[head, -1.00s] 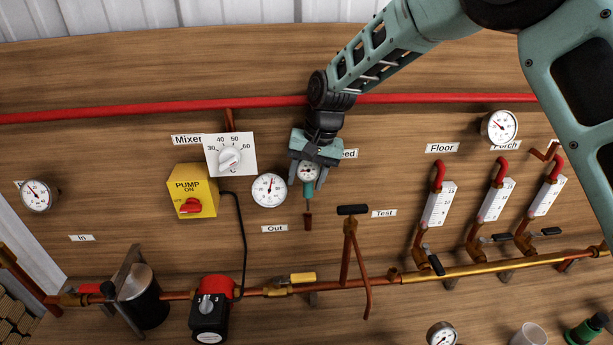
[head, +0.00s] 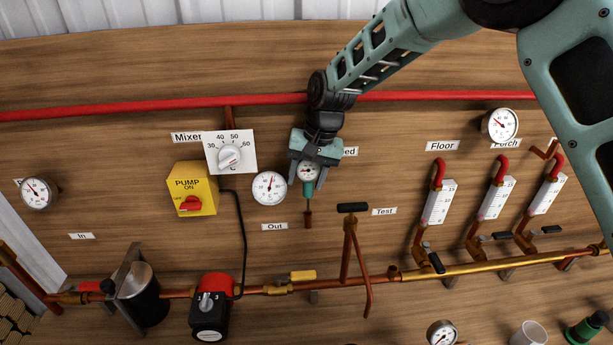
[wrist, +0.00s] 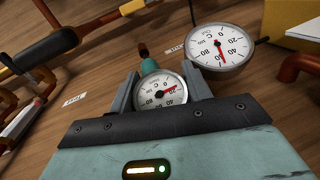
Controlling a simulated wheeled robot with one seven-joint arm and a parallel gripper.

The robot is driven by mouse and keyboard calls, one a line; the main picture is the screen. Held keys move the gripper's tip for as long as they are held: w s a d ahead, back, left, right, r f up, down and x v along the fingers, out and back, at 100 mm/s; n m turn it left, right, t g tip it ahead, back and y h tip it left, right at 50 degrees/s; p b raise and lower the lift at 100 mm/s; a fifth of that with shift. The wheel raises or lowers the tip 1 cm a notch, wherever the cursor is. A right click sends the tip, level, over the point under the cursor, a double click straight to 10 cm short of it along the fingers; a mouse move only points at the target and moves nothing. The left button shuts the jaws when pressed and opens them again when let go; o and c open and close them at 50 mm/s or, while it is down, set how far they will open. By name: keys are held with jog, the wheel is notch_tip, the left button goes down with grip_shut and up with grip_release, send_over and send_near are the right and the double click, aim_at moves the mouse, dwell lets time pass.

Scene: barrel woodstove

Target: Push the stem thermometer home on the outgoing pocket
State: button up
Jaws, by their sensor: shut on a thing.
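My gripper (head: 308,183) is shut on a small round dial thermometer (head: 308,169), which has a green collar below its dial. In the wrist view the same thermometer (wrist: 160,92) sits between the two fingers, its dial facing the camera. Below the collar, in line with it, a short copper-brown stub (head: 308,219) shows, likely the outgoing pocket; it also shows in the wrist view (wrist: 143,49). A thin stretch shows between collar and stub. I cannot tell how deep the stem reaches.
A larger wall dial (head: 269,188) stands close left of the gripper, above the Out label (head: 275,227). The yellow pump box (head: 192,190) and mixer knob (head: 230,156) are farther left. A black-handled test valve (head: 352,208) stands at lower right. A red pipe (head: 180,107) runs above.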

aim_at(305, 195)
jog(key=shift+d+b+x, duration=0.2)
jog(key=shift+b+x, duration=0.35)
jog(key=shift+x, duration=0.3)
jog(key=shift+d+b+x, duration=0.2)
jog(key=shift+b+x, duration=0.3)
jog(key=shift+x, duration=0.4)
jog(key=shift+d+b+x, duration=0.25)
jog(key=shift+b+x, duration=0.3)
jog(key=shift+x, duration=0.3)
dwell(0.7)
jog(key=shift+f, duration=0.15)
jog(key=o, duration=1.2)
jog(key=shift+o, duration=0.2)
jog(key=shift+a, duration=0.1)
jog(key=shift+r, duration=0.35)
jog(key=shift+p+v, duration=0.7)
jog(key=shift+v, duration=0.1)
jog(key=shift+p+v, duration=1.2)
jog(key=shift+v, duration=0.8)
